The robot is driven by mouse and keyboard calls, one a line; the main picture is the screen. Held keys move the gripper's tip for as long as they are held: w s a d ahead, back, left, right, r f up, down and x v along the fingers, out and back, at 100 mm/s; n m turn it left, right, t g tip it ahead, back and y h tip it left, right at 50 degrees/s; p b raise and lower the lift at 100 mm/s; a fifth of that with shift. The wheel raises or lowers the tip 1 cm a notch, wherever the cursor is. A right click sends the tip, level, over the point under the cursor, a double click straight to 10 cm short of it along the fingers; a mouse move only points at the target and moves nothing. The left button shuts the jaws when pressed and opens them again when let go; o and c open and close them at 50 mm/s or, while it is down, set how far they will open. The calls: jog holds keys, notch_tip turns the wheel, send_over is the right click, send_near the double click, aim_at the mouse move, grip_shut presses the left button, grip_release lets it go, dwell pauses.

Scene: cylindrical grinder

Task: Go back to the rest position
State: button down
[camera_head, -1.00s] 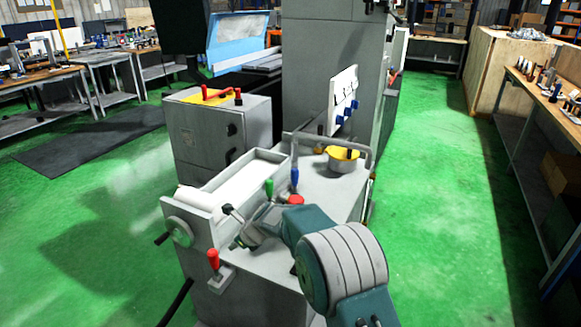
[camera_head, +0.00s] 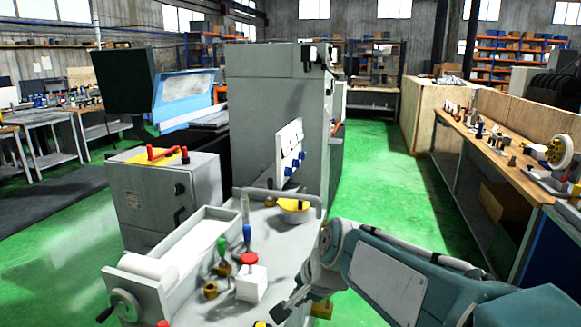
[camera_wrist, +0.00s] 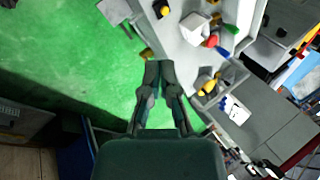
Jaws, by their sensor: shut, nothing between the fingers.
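My gripper (camera_wrist: 160,68) shows in the wrist view with its two dark fingers together and nothing between them. It points past the edge of the grinder's table, over green floor. The cylindrical grinder (camera_head: 275,110) stands in the middle of the head view.
A handwheel (camera_head: 124,305) sits at the grinder's left front. A grey cabinet with a red handle (camera_head: 150,200) stands behind it. A long workbench (camera_head: 505,170) with many small items runs along the right. The green aisle (camera_head: 375,190) between grinder and bench is clear.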

jog(key=s+d+f+n+t+h, duration=0.1)
jog(key=s+d+n+h, duration=0.3)
jog(key=s+d, duration=1)
jog(key=s+n, duration=0.3)
jog(key=s, duration=0.1)
jog(key=shift+f+n, duration=0.25)
jog(key=shift+n, duration=0.05)
